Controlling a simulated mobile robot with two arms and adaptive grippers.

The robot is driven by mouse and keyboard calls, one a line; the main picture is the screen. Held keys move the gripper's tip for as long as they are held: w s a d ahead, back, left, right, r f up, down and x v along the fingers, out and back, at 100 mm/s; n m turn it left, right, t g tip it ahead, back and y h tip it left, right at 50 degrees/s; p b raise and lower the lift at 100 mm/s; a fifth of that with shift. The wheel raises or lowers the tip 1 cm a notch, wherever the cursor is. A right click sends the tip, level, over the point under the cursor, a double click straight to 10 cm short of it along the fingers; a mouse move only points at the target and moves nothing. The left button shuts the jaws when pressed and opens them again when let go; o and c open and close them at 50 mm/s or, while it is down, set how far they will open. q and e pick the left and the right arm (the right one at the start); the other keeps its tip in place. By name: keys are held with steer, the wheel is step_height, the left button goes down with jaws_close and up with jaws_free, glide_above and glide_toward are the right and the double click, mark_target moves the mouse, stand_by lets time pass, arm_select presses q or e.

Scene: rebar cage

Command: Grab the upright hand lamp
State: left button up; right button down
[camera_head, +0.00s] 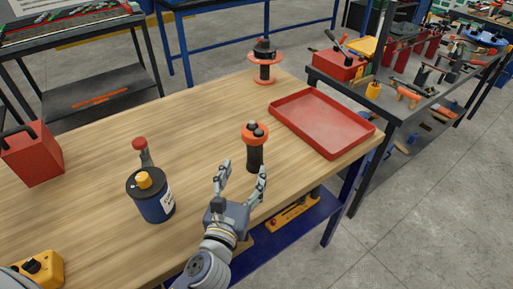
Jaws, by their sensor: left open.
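The hand lamp (255,149) stands upright on the wooden table, with a black body and an orange-red head. My left gripper (243,174) is just in front of it, open, with its fingers spread toward the lamp's lower body. The right finger is close to the lamp's base; I cannot tell whether it touches. My right gripper is not in view.
A red tray (322,122) lies to the lamp's right. A dark blue can (150,196) with a yellow cap and a red-topped tool (142,149) stand to the left. An orange spool (264,67) is at the back. Bare wood lies behind the lamp.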

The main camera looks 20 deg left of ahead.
mark_target(253, 156)
arm_select(q)
steer(key=w, duration=0.4)
steer(key=shift+a+r+p, duration=0.1)
steer(key=shift+r+p, duration=0.05)
steer(key=shift+p, duration=0.15)
steer(key=shift+w, duration=0.55)
steer(key=w, duration=0.2)
steer(key=w+f, duration=0.1)
steer(key=w, duration=0.1)
steer(key=shift+w, duration=0.5)
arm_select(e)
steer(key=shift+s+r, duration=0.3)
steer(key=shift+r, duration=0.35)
arm_select(q)
steer(key=shift+c, duration=0.2)
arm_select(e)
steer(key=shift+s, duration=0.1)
arm_select(q)
steer(key=c, duration=1.3)
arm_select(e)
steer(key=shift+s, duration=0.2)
